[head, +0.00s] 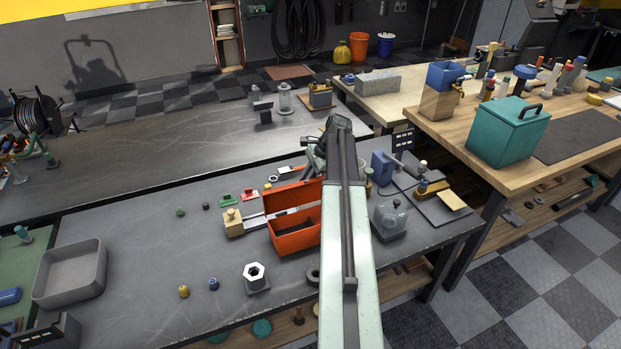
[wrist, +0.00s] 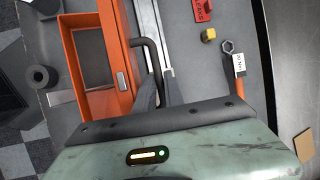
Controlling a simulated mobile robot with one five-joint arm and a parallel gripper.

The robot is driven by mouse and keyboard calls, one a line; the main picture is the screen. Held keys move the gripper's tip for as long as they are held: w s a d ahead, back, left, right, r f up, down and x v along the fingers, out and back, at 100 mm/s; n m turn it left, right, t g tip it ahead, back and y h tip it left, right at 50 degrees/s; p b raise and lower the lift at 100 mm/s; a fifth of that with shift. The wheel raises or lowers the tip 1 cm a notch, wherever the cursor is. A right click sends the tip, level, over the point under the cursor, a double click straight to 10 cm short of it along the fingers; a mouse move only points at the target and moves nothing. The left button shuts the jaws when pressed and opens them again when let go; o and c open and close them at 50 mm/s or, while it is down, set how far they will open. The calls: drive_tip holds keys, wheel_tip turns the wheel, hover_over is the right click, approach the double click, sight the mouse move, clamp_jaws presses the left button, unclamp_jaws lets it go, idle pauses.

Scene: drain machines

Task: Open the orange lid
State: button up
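The orange box (head: 294,241) stands on the dark bench with its dark inside showing. Its orange lid (head: 293,194) stands raised along the back side. In the wrist view the open box (wrist: 77,80) is at left, and the lid (wrist: 115,45) is seen nearly edge-on beside it. A dark bent handle (wrist: 149,50) sticks out from the lid and runs down to my gripper (wrist: 160,88). The two fingers lie on either side of the handle's end; whether they press on it cannot be told.
A grey tray (head: 72,273) and a hex nut on a block (head: 256,277) stand left of and in front of the box. The front-left bench is mostly clear.

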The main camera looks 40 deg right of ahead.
drive_tip(key=shift+w+d, duration=0.1)
drive_tip(key=shift+w, duration=0.25)
idle(0.4)
drive_tip(key=w+d+r+p, duration=0.2)
drive_tip(key=w+d, duration=0.2)
drive_tip(key=shift+w+d+p, duration=0.2)
drive_tip(key=shift+d+p, duration=0.1)
drive_tip(key=o, duration=0.7)
drive_tip(key=shift+w+d+r+p, duration=0.4)
drive_tip(key=shift+w+d+r, duration=0.05)
drive_tip(key=shift+w+d, duration=0.25)
drive_tip(key=shift+c, duration=0.2)
drive_tip(key=o, duration=0.3)
drive_tip(key=shift+w+d, duration=0.15)
drive_tip(key=shift+r, duration=0.1)
drive_tip(key=shift+r+p, duration=0.2)
drive_tip(key=shift+p, duration=0.1)
drive_tip(key=p+v, duration=0.6)
drive_tip(key=v, duration=0.1)
drive_tip(key=shift+s+r+p, duration=0.2)
drive_tip(key=shift+s+p, duration=0.05)
drive_tip(key=shift+p, duration=0.1)
drive_tip(key=c, duration=1)
drive_tip(key=shift+o, duration=0.2)
drive_tip(key=shift+f, duration=0.15)
